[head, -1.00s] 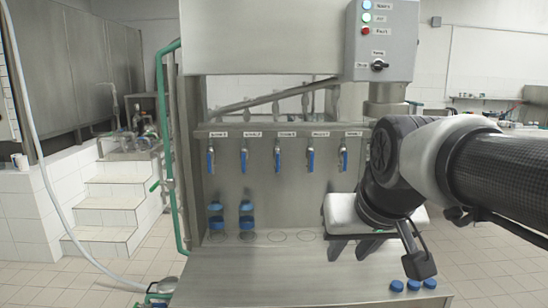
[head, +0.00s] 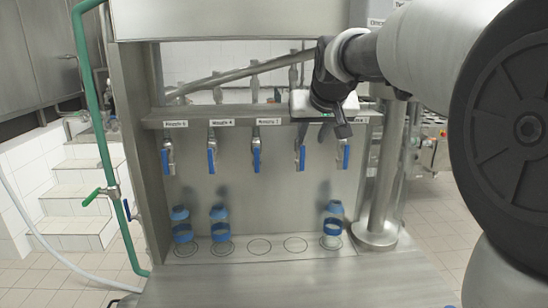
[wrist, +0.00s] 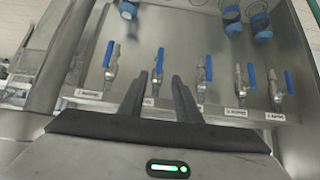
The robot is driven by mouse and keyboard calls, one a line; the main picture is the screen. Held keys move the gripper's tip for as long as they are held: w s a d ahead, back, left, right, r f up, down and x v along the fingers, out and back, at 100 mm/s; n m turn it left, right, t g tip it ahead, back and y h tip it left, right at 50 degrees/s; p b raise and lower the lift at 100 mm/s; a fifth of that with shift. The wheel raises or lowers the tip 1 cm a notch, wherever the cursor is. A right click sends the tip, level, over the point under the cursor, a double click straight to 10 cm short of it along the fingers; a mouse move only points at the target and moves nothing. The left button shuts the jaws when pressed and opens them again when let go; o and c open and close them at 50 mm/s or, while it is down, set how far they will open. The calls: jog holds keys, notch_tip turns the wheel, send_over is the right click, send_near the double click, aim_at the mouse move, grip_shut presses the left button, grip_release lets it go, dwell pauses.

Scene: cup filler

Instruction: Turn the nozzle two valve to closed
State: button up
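The nozzle two valve (head: 300,157) is the fourth from the left in the head view, with its blue lever hanging down along the nozzle. Its label is hidden behind my gripper (head: 328,130). In the wrist view my gripper (wrist: 157,77) is open and empty. Its two dark fingers are apart, and the nozzle two valve (wrist: 156,66) appears between and just past their tips. I cannot tell whether a finger touches the lever. The other valves, such as nozzle one (head: 343,153) and nozzle three (head: 256,158), also have blue levers pointing down.
A steel post (head: 386,180) stands at right. The bench front (head: 290,287) is clear. A green pipe (head: 93,130) runs along the left.

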aim_at(303, 159)
jog(key=p+x, duration=0.2)
jog(key=x, duration=1.4)
grip_shut()
